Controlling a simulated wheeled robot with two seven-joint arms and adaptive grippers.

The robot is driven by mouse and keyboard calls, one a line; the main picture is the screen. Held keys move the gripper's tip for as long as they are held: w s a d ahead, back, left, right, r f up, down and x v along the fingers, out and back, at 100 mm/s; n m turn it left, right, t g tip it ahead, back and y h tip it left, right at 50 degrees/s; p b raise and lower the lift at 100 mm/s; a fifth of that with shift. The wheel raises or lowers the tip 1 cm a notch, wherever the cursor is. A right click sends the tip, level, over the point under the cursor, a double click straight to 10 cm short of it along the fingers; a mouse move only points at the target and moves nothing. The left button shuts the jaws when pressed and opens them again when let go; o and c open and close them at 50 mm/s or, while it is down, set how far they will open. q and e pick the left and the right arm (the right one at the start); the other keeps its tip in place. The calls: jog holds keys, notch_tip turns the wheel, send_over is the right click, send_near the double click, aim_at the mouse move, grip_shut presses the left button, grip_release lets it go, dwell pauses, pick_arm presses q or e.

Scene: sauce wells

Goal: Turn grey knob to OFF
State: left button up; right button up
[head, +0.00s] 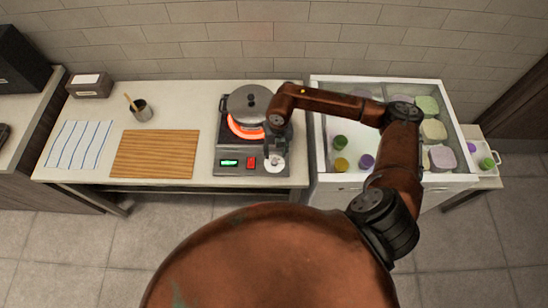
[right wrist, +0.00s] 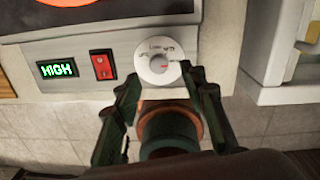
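The grey knob (head: 275,162) is on the front panel of the hot plate (head: 225,171), at its right end. The display (right wrist: 58,69) reads HIGH in green, and a red switch (right wrist: 102,65) sits between display and knob. Contact is unclear. My left gripper is out of view.
A lidded pot (head: 248,102) stands on the glowing orange burner (head: 240,130). A wooden board (head: 155,154), striped cloth (head: 78,145) and cup with utensil (head: 142,110) lie left. A white bin (head: 322,178) with several coloured containers stands right, close to the hot plate.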

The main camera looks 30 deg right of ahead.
aim_at(274, 161)
jog(key=f, duration=0.6)
jog(key=shift+a, duration=0.25)
grip_shut()
